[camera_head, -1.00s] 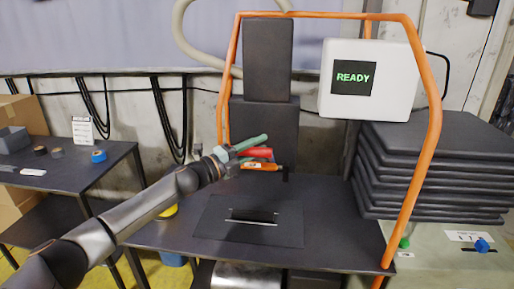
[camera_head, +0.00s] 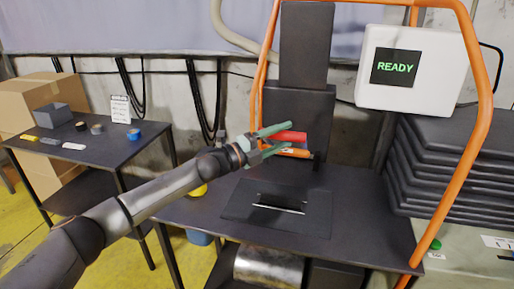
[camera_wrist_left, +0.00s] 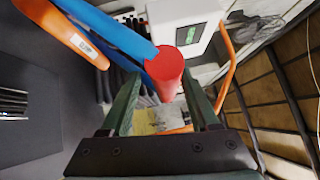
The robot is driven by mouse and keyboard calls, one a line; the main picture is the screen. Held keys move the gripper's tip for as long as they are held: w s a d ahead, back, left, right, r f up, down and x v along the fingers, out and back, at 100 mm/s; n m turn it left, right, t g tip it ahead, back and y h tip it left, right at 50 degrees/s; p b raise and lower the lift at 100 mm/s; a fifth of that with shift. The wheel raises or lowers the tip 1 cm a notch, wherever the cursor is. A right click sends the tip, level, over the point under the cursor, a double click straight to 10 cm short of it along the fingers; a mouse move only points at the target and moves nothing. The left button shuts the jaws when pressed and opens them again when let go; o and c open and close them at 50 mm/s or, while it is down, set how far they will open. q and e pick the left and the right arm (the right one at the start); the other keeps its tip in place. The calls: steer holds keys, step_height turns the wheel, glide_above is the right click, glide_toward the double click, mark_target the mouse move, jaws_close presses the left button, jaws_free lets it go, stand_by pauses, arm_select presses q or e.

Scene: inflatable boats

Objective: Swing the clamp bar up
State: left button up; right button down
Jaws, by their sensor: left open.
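A red cylindrical grip (camera_head: 290,136) sticks out at the front of the dark press column, above the black bench. In the left wrist view the red grip (camera_wrist_left: 165,66) ends a blue bar (camera_wrist_left: 108,30). An orange bar with a white label (camera_head: 294,153) lies just below it; it also shows in the wrist view (camera_wrist_left: 62,32). I cannot tell for sure which one is the clamp bar. My left gripper (camera_head: 284,137) is open, its green fingers above and below the red grip. Contact is not clear. My right gripper is not in view.
An orange tube frame (camera_head: 484,110) stands around the press. A white box reading READY (camera_head: 435,70) hangs at the right, above stacked dark slabs (camera_head: 445,165). A dark plate with a slot (camera_head: 317,222) lies on the bench (camera_head: 375,235). A side table (camera_head: 100,155) stands left.

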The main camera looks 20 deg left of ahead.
arm_select(q)
steer(key=b+v, duration=0.1)
steer(key=v, duration=0.8)
steer(key=shift+s+a, duration=0.15)
steer(key=shift+s, duration=0.1)
stand_by(1.2)
